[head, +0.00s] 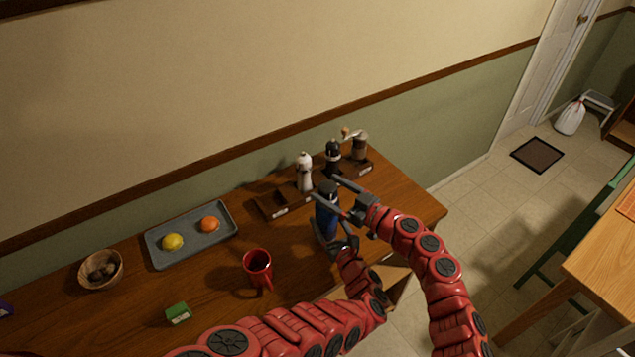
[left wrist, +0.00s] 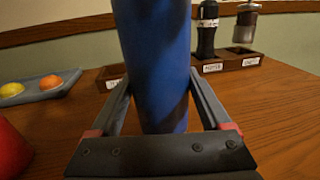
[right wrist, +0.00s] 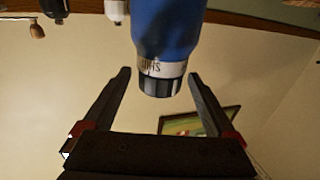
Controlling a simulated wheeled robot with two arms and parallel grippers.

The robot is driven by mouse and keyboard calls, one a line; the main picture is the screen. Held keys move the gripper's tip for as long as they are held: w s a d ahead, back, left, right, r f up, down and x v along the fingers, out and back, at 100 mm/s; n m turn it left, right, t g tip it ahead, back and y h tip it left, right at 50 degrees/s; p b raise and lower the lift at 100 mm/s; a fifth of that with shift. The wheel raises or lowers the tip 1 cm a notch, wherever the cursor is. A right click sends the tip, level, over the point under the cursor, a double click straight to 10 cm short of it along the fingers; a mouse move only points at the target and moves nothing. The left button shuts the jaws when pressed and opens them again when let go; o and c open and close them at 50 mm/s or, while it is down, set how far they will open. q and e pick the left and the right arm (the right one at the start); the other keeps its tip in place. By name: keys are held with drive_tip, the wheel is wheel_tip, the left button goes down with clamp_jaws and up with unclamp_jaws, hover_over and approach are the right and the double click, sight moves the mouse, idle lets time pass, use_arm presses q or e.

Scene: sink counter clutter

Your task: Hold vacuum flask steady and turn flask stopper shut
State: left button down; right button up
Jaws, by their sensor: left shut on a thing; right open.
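The blue vacuum flask (head: 326,222) stands upright on the wooden counter, with its dark stopper (head: 327,188) on top. My left gripper (head: 335,245) is shut on the lower body of the flask; its fingers flank the blue body in the left wrist view (left wrist: 157,60). My right gripper (head: 326,188) is open, with its fingers on either side of the stopper. In the right wrist view the stopper (right wrist: 160,86) shows black and silver below a lettered pale band, between the open fingers and apart from them.
A wooden rack (head: 275,205) with a white mill (head: 304,172), a black mill (head: 333,157) and a grinder (head: 360,146) stands just behind the flask. A red mug (head: 257,269), a grey tray (head: 160,258) with fruit, a green box (head: 178,313) and a bowl (head: 101,268) are to the left.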

drive_tip(key=shift+x, duration=2.15)
drive_tip(key=c, duration=1.4)
drive_tip(key=shift+o, duration=0.2)
drive_tip(key=shift+n+g+y, duration=0.7)
drive_tip(key=shift+n+g, duration=0.2)
drive_tip(key=shift+g, duration=0.3)
drive_tip(key=shift+s+d+f+n+g+y, duration=0.15)
drive_tip(key=shift+n+g+y, duration=0.2)
drive_tip(key=shift+g, duration=0.3)
drive_tip(key=shift+s+a+f+n+g+y, duration=0.1)
drive_tip(key=shift+n+g+y, duration=0.15)
drive_tip(key=shift+n+g, duration=0.3)
drive_tip(key=shift+s+a+r+n+g, duration=0.15)
drive_tip(key=shift+s+a+n+g, duration=0.15)
drive_tip(key=shift+n+g, duration=0.35)
